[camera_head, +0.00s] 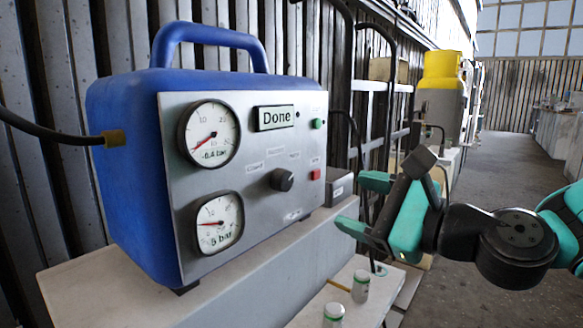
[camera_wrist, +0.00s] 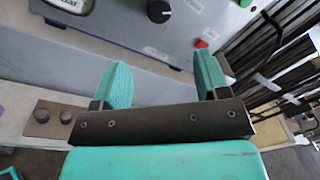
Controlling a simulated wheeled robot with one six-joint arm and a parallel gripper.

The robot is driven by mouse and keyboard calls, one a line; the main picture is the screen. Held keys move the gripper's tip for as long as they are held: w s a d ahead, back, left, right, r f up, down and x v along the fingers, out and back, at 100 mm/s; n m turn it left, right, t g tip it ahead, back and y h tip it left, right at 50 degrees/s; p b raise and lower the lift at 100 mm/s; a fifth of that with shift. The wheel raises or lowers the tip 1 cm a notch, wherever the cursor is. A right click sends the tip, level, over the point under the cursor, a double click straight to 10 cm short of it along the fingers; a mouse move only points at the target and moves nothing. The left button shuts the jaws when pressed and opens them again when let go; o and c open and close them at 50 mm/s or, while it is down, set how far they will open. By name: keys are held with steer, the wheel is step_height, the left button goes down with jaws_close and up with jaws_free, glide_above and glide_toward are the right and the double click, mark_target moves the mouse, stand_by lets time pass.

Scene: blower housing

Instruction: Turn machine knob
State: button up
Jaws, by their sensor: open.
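The blue machine (camera_head: 125,150) stands on a pale bench, with a grey front panel. Its dark round knob (camera_head: 282,179) sits on the panel, among small printed labels. The knob also shows at the top of the wrist view (camera_wrist: 159,11). My gripper (camera_head: 352,203) is to the right of the machine in the head view, apart from the knob. In the wrist view my gripper (camera_wrist: 163,80) has its two teal fingers spread with nothing between them, below the knob in the picture.
Two gauges sit left of the knob, the upper one (camera_head: 210,134) reading -0.4 bar and the lower one (camera_head: 217,222) 5 bar. A green button (camera_head: 317,124) and a red button (camera_head: 315,174) are on the right. Small capped bottles (camera_head: 360,286) stand below.

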mark_target(287, 183)
steer(key=p+x, duration=0.6)
steer(key=x, duration=0.7)
steer(key=shift+w+a+p, duration=0.15)
steer(key=shift+w+p, duration=0.05)
steer(key=shift+p, duration=0.15)
steer(key=shift+f, duration=0.1)
steer(key=c, duration=0.9)
